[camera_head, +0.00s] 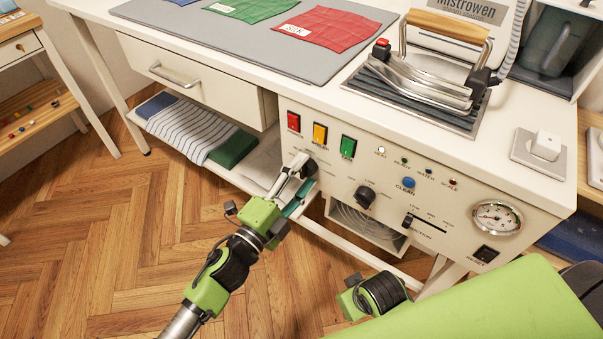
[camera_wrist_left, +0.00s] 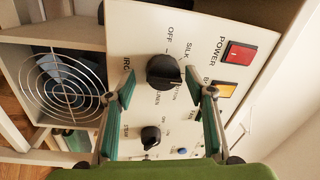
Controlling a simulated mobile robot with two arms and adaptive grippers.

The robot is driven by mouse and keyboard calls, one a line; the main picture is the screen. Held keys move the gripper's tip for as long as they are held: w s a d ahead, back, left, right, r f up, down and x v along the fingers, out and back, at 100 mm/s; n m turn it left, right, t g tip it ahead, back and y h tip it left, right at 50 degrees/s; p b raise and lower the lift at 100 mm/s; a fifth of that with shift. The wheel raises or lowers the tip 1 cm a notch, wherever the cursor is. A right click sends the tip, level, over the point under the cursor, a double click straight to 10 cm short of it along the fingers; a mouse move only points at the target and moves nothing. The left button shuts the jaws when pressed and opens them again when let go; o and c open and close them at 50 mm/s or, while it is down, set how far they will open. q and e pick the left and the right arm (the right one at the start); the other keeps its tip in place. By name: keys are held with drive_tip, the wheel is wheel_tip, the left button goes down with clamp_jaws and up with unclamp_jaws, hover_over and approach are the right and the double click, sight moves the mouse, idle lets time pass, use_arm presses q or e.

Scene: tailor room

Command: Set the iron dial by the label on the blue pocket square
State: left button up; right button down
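The iron dial (camera_wrist_left: 165,72) is a black round knob on the white control panel, with OFF and SILK printed near it in the left wrist view. Its pointer is hard to read. My left gripper (camera_wrist_left: 164,93) is open, with one teal-padded finger on each side of the dial. Contact with the knob cannot be told. In the head view my left gripper (camera_head: 298,174) is at the dial (camera_head: 309,167), partly covering it. The blue pocket square (camera_head: 182,1) is cut off at the top edge, and its label is not readable. My right gripper is not in view.
A green cloth (camera_head: 248,9) and a red cloth (camera_head: 328,29) with labels lie on the grey mat (camera_head: 210,35). An iron (camera_head: 430,75) rests on its stand. A second black knob (camera_head: 365,197), coloured buttons and a gauge (camera_head: 497,217) are on the panel.

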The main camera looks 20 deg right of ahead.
use_arm(q)
drive_tip(key=shift+a+r, duration=0.1)
drive_tip(key=shift+a, duration=0.05)
drive_tip(key=v, duration=1.1)
drive_tip(key=shift+s+a, duration=0.25)
drive_tip(key=shift+a, duration=0.1)
